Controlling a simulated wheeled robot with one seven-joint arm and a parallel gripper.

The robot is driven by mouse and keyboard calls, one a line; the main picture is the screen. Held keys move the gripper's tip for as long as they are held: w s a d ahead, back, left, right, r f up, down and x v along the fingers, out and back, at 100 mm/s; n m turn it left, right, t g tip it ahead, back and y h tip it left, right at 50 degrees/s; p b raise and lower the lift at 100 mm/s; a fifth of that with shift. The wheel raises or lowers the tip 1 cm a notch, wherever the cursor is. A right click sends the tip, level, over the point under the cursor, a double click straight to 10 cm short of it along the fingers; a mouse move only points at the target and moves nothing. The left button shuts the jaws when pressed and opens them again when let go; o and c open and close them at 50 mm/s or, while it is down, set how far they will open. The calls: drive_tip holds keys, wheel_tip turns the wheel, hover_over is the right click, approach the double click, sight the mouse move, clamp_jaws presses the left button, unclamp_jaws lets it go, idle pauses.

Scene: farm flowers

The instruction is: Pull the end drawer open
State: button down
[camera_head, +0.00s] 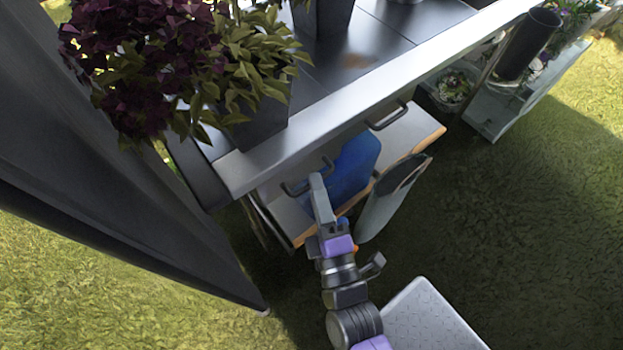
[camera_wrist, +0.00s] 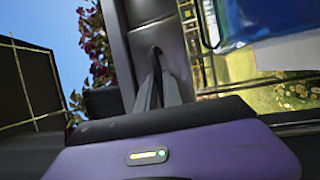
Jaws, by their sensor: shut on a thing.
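A metal-topped workbench has a drawer handle (camera_head: 294,189) below its pale front edge, near the left end. This is the end drawer's handle; the drawer front is mostly hidden under the edge from above. My gripper (camera_head: 317,182) is at this handle, with its fingers shut on it. In the wrist view my gripper's fingers (camera_wrist: 157,90) meet close together at the dark handle, against a grey front (camera_wrist: 150,12). I see no clear gap showing the drawer pulled out.
A second drawer handle (camera_head: 388,117) is farther right. A purple-leaved potted plant (camera_head: 150,60) stands on the bench's near corner. Below are a shelf (camera_head: 415,128), a blue bag (camera_head: 355,165) and a grey-green item (camera_head: 392,195). Grass to the right is open.

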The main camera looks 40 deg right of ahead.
drive_tip(key=s+p, duration=0.4)
drive_tip(key=s, duration=1.6)
drive_tip(key=shift+s, duration=0.1)
drive_tip(key=c, duration=1.5)
unclamp_jaws()
drive_tip(key=v, duration=0.8)
drive_tip(key=shift+b, duration=0.3)
